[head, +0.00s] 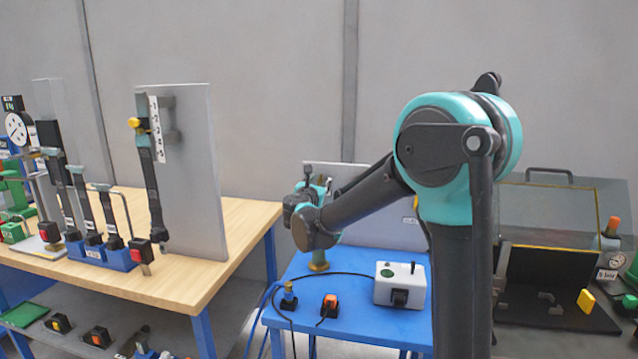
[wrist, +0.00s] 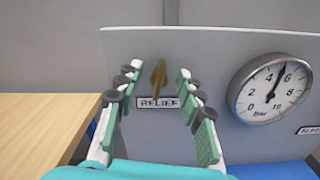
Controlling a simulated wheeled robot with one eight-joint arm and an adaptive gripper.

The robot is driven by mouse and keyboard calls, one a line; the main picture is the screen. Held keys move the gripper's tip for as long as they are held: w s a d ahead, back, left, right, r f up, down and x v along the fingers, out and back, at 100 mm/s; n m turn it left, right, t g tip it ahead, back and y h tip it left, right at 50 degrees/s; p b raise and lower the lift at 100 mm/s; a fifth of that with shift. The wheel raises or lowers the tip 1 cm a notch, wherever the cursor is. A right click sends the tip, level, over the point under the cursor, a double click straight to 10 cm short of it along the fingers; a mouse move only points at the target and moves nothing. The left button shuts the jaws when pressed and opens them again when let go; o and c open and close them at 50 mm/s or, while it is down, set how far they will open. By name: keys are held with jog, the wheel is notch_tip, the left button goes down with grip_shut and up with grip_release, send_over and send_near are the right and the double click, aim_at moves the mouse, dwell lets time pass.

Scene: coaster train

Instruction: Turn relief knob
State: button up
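The relief knob (wrist: 158,80) is a brass-coloured, upright narrow handle on a grey panel (wrist: 220,48) in the wrist view. A label reading RELIEF (wrist: 158,102) sits just below it. My gripper (wrist: 156,78) is open, with its green-padded fingers on either side of the knob in the picture. Gaps show between the knob and both fingers, and I see no contact. In the head view my gripper (head: 312,190) is in front of the panel (head: 385,218) above the blue table, and my arm hides the knob.
A round bar gauge (wrist: 270,88) is on the panel to the right, its needle near 5. The blue table (head: 350,322) carries a white box (head: 400,290), a cable and small connectors. A wooden table (head: 200,262) with upright panels and tools stands left. A dark open case lies right.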

grip_shut()
jog(key=shift+a+n, duration=0.1)
jog(key=shift+n, duration=1.2)
grip_release()
jog(key=s+a, duration=0.2)
jog(key=s, duration=0.9)
jog(key=shift+s+a, duration=0.15)
jog(key=shift+s, duration=0.25)
